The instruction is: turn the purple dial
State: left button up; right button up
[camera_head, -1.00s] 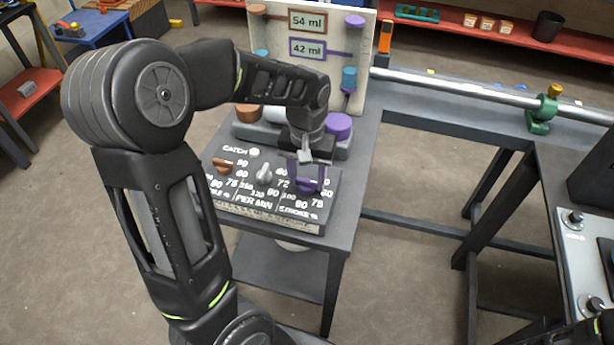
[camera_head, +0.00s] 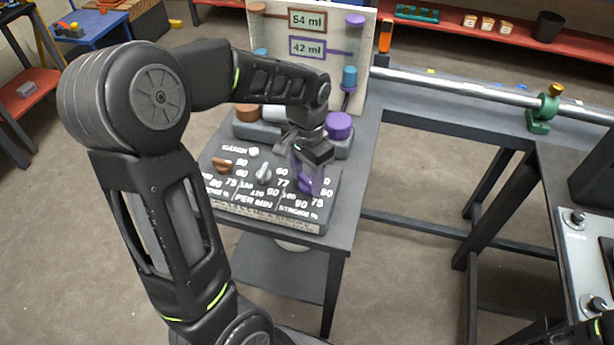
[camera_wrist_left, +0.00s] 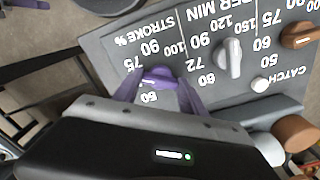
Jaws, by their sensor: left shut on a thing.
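The purple dial (camera_wrist_left: 160,76) is on the dark sloped panel (camera_head: 262,214), at the right end of a row of three dials. My left gripper (camera_head: 308,186) points down at it, its fingers on either side. In the left wrist view the purple-tinted fingers (camera_wrist_left: 158,92) are shut on the dial. In the head view the gripper hides most of the dial. The numbers around it and the label "STROKE %" show in the wrist view. Only a bit of my right arm (camera_head: 604,330) shows at the lower right edge; its fingertips are out of frame.
On the panel are a grey dial (camera_head: 264,172), a brown dial (camera_head: 222,165) and a white catch knob (camera_head: 254,152). Behind stand purple (camera_head: 339,126) and brown (camera_head: 246,113) caps and a board reading 54 ml and 42 ml (camera_head: 307,35). A steel rail (camera_head: 455,88) runs right.

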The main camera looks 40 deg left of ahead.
aim_at(307, 180)
pick_arm(q)
jog(key=shift+m, duration=1.2)
jog(key=o, duration=1.4)
jog(key=shift+c, duration=0.2)
notch_tip(307, 180, up, 8)
jog(key=shift+f+b, duration=0.1)
jog(key=shift+b, duration=0.25)
